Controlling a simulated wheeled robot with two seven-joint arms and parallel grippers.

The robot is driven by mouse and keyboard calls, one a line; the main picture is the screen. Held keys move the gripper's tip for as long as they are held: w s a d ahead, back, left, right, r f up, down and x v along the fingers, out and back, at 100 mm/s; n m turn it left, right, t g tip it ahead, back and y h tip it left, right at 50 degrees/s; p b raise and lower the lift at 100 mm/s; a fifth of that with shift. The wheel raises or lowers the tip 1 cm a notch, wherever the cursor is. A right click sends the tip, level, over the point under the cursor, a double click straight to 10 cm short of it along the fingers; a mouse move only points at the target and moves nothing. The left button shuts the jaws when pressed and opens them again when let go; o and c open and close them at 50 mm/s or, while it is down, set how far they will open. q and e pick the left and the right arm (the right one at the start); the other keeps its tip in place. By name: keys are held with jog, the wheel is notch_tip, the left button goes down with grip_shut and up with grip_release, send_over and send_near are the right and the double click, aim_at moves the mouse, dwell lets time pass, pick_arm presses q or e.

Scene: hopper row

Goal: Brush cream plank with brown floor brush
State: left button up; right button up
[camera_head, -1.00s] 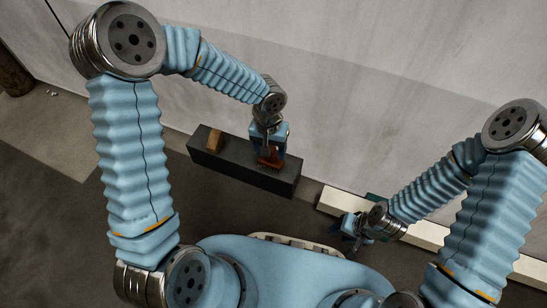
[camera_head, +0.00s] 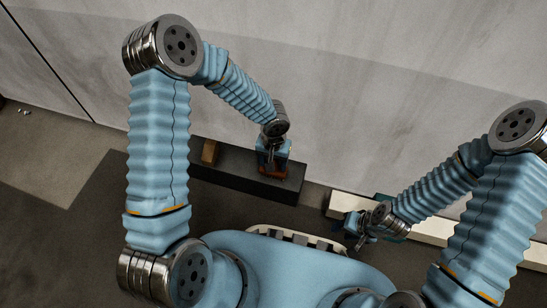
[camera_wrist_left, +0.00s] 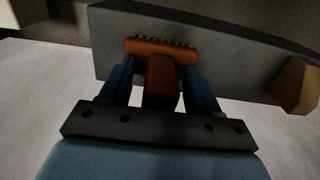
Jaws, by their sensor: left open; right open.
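The brown floor brush (camera_head: 275,172) rests at the right end of a low dark bench, its bristle edge visible in the left wrist view (camera_wrist_left: 162,49). My left gripper (camera_head: 272,160) is open above it. In the left wrist view its two blue fingers (camera_wrist_left: 158,85) stand either side of the brush's upright brown handle, with gaps showing. The cream plank (camera_head: 440,233) lies along the wall's foot at the right, partly hidden by my right arm. My right gripper (camera_head: 353,228) is open and empty near the plank's left end.
The dark bench (camera_head: 228,177) stands by the grey wall. A tan block (camera_head: 209,152) sits on its left end and also shows in the left wrist view (camera_wrist_left: 297,86). A teal thing (camera_head: 398,231) by the plank is mostly hidden.

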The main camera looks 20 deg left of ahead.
pick_arm(q)
jog(key=c, duration=1.1)
jog(key=o, duration=0.8)
jog(key=shift+r, duration=0.15)
jog(key=shift+c, duration=0.4)
jog(key=c, duration=0.8)
jog(key=shift+o, duration=0.2)
